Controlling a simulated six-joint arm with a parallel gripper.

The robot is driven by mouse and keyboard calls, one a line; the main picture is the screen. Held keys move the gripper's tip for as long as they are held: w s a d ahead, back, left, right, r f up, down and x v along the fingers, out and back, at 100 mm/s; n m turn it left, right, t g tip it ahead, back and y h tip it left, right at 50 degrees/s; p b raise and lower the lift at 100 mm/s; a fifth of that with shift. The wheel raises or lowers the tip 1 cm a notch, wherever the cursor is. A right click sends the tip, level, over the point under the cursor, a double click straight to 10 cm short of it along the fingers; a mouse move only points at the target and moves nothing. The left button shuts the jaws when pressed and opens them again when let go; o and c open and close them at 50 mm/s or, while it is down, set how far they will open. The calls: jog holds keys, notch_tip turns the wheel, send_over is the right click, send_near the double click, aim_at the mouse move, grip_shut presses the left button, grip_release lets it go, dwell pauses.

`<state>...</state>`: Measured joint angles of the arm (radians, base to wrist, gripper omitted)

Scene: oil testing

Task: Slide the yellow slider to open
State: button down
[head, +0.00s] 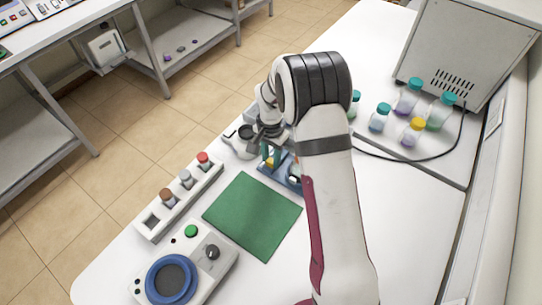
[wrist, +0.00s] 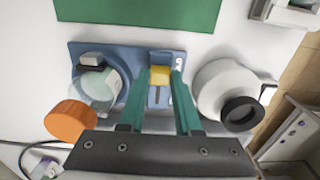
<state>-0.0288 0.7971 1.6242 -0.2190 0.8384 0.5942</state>
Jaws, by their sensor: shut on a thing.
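The yellow slider (wrist: 160,75) sits in a slot on a blue plate (wrist: 92,48) in the wrist view. My gripper (wrist: 161,80) has its two green fingers at either side of the slider and is shut on it. In the head view the slider (head: 270,162) shows as a small yellow patch beside my green gripper fingers (head: 271,154). The blue plate (head: 268,174) is partly hidden there by my arm.
A round glass vessel (wrist: 98,86) stands on the plate's left side, near an orange cap (wrist: 71,120). A white vessel with a black opening (wrist: 226,92) is close on the right. A green mat (head: 252,215) lies flat nearby. Capped bottles (head: 408,98) stand at back right.

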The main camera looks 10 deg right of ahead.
dwell(0.7)
jog(key=shift+w+d+r, duration=0.1)
jog(key=shift+w+d, duration=1.8)
jog(key=c, duration=0.6)
grip_release()
notch_tip(320, 180, up, 16)
jog(key=shift+s, duration=0.1)
